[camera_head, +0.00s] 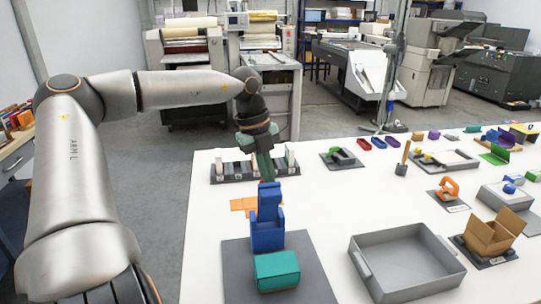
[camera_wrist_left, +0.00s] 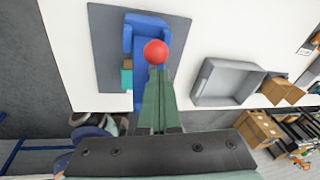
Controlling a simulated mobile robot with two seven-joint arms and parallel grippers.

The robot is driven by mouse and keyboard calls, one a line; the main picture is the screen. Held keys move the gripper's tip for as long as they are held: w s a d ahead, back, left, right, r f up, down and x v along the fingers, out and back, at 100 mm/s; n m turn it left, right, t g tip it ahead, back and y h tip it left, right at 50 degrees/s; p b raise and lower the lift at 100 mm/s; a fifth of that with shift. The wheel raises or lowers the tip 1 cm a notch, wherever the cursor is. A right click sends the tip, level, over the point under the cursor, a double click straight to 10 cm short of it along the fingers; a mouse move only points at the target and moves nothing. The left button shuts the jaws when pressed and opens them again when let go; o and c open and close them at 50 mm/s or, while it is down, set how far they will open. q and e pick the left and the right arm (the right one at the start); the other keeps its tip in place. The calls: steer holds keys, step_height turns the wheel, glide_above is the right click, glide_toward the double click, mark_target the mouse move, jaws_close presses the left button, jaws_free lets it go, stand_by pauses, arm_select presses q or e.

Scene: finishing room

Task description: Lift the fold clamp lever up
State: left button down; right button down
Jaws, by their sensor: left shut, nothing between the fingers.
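The blue fold clamp (camera_head: 267,236) stands on a dark grey mat, with an upright blue part at its back. The wrist view shows the clamp (camera_wrist_left: 146,24) from the other side, with a red ball knob (camera_wrist_left: 155,49), apparently on its lever. In the head view the knob is hidden and the lever's angle cannot be told. My left gripper (camera_head: 266,178) points down behind the upright part. Its green fingers (camera_wrist_left: 158,76) are shut and empty, the tips just below the knob in the wrist view. I cannot tell whether they touch it. My right gripper is not in view.
A teal block (camera_head: 277,271) sits on the grey mat (camera_head: 235,285) in front of the clamp. An orange piece (camera_head: 242,204) lies behind it. A grey tray (camera_head: 405,263) and an open cardboard box (camera_head: 490,233) stand right. A dark rack (camera_head: 228,172) is close behind my gripper.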

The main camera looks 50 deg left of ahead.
arm_select(q)
steer(key=shift+w+a+f, duration=0.2)
steer(key=shift+w+a, duration=0.05)
steer(key=shift+a, duration=0.35)
steer(key=shift+w+a+f, duration=0.15)
steer(key=shift+w+a, duration=0.1)
steer(key=shift+a, duration=0.35)
steer(key=shift+r, duration=0.1)
steer(key=shift+a+r, duration=0.15)
steer(key=shift+r, duration=0.2)
steer(key=d+v, duration=0.1)
steer(key=v, duration=1.1)
steer(key=shift+r, duration=0.2)
steer(key=shift+d+f, duration=0.1)
steer(key=shift+d, duration=0.05)
